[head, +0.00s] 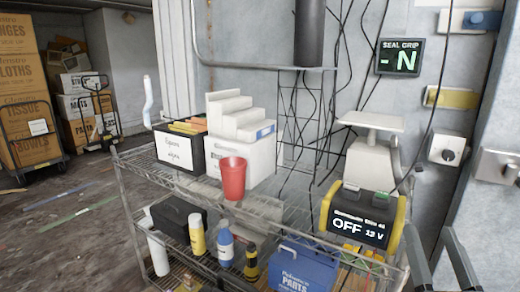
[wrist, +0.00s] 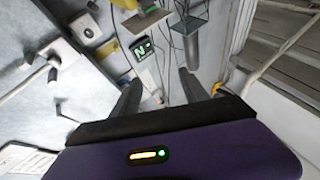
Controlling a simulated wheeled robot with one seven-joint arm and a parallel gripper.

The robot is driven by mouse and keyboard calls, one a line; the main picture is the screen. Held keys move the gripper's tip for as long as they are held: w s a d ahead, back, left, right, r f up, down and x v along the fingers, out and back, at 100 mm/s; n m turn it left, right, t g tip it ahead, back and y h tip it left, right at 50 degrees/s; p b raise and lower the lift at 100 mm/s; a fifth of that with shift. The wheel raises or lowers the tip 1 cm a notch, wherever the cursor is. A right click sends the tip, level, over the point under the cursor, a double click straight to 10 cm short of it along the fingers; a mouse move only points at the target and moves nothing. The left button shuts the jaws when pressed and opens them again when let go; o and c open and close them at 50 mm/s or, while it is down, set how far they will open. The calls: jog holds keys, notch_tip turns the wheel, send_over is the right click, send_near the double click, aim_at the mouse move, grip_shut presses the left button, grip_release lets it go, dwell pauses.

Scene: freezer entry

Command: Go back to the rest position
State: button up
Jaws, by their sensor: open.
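My gripper (head: 430,236) shows at the lower right of the head view, its two dark fingers raised and spread apart in front of the grey wall. In the wrist view my gripper (wrist: 160,82) is open, with its dark fingers on either side of a gap. I see nothing held between them; the wall and its fittings show beyond. It is to the right of the wire shelf cart (head: 130,170) and just right of the black and yellow power unit (head: 360,218), which reads "OFF 12 V". I cannot tell how far the fingers are from that unit.
A red cup (head: 233,178), white boxes (head: 247,163) and a black bin (head: 180,148) stand on the cart. Bottles and a blue parts case (head: 303,265) are below. A "SEAL GRIP" display (head: 399,57) is on the wall; cables hang nearby. Floor at left is mostly open.

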jog(key=s+a+f+n+g+y+p, duration=0.1)
jog(key=s+a+f+g, duration=0.1)
jog(key=s+f, duration=0.4)
jog(key=s+a+f+n+g+y+p, duration=0.1)
jog(key=s+a+f+g, duration=0.2)
jog(key=s+f, duration=0.4)
jog(key=s+a+f+g+y+p, duration=0.1)
jog(key=s+a+f, duration=0.3)
jog(key=s, duration=1.5)
notch_tip(320, 180, down, 2)
jog(key=shift+a+f+n+g, duration=0.2)
jog(key=shift+n+g, duration=0.2)
jog(key=shift+g, duration=0.5)
jog(key=shift+s+d+f, duration=0.15)
jog(key=shift+s+f, duration=0.05)
jog(key=shift+s, duration=0.25)
jog(key=shift+c, duration=0.2)
